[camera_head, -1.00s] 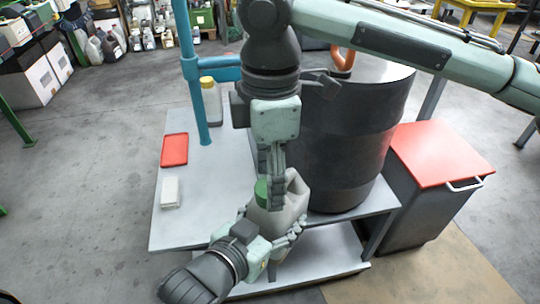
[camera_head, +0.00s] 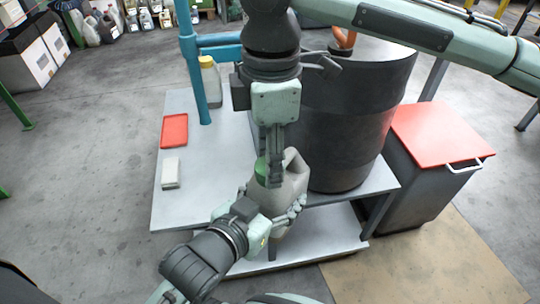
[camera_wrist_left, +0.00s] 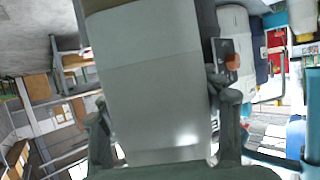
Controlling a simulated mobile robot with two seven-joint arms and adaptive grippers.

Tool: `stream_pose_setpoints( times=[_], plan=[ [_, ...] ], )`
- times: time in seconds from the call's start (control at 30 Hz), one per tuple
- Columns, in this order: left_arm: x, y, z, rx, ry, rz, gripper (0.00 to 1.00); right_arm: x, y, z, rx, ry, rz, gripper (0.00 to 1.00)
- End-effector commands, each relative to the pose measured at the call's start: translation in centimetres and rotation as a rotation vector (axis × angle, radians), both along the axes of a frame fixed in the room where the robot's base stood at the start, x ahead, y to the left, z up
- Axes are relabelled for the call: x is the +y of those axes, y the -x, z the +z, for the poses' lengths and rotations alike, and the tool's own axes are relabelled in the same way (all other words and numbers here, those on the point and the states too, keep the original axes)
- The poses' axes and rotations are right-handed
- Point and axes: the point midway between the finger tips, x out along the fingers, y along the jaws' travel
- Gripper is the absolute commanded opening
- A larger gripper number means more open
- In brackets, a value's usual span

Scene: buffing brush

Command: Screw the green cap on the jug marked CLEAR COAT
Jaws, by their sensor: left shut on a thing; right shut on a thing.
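A pale grey jug (camera_head: 293,188) with a handle is held near the front edge of the table. My left gripper (camera_head: 284,222) is shut on it from below and in front. Its label cannot be read. In the left wrist view, the jug's pale side (camera_wrist_left: 150,85) fills the middle between my fingers. The green cap (camera_head: 261,171) is at the jug's top left, over the neck. My right gripper (camera_head: 271,178) points down from above and is shut on the cap, its fingers partly hiding it. Whether the cap sits fully on the neck cannot be seen.
A large dark drum (camera_head: 345,125) stands right behind the jug. A jug with a yellow cap (camera_head: 211,82) stands by a blue post (camera_head: 190,60). A red tray (camera_head: 174,131) and a small white box (camera_head: 170,172) lie on the left. A red-lidded bin (camera_head: 437,132) is at right.

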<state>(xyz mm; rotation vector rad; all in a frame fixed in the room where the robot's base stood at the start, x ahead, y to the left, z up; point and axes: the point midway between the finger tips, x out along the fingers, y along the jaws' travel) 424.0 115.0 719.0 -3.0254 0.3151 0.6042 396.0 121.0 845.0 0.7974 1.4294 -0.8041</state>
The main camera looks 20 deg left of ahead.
Motion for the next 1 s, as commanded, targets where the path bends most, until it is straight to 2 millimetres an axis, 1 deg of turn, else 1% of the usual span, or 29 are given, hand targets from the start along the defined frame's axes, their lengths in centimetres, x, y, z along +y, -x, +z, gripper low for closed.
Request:
stream_pose_setpoints(
  times=[0.03, 0.2, 0.23, 0.47, 0.57, 0.67, 0.73, 1.0],
  plan=[
    [0.0, -0.1, 0.2, -0.006, 0.001, 0.000, 0.00, 0.0, 0.0, 0.0, -0.001, -0.001, 0.000, 0.40],
    [0.0, -0.1, 0.2, -0.006, 0.001, 0.000, 0.00, 0.0, 0.0, 0.0, 0.000, 0.000, 0.000, 0.61],
    [0.0, -0.1, 0.2, -0.006, 0.001, 0.000, 0.00, 0.0, 0.0, 0.0, 0.000, 0.000, 0.000, 0.63],
    [0.0, -0.1, 0.2, -0.006, 0.001, 0.000, 0.00, 0.0, 0.0, 0.0, 0.000, 0.000, 0.000, 0.63],
    [0.0, -0.1, 0.2, -0.006, 0.001, 0.000, 0.00, 0.0, 0.0, 0.3, -0.001, -0.001, 0.000, 0.63],
    [0.0, -0.1, 0.2, -0.006, 0.001, 0.000, 0.00, 0.1, -0.1, 1.4, -0.003, -0.003, -0.001, 0.63],
    [0.0, -0.1, 0.2, -0.006, 0.001, 0.000, 0.00, 0.1, -0.1, 2.6, -0.002, -0.002, 0.000, 0.63],
    [0.0, -0.1, 0.2, -0.006, 0.001, 0.000, 0.00, 0.1, -0.2, 8.4, -0.002, -0.002, -0.001, 0.63]
  ],
)
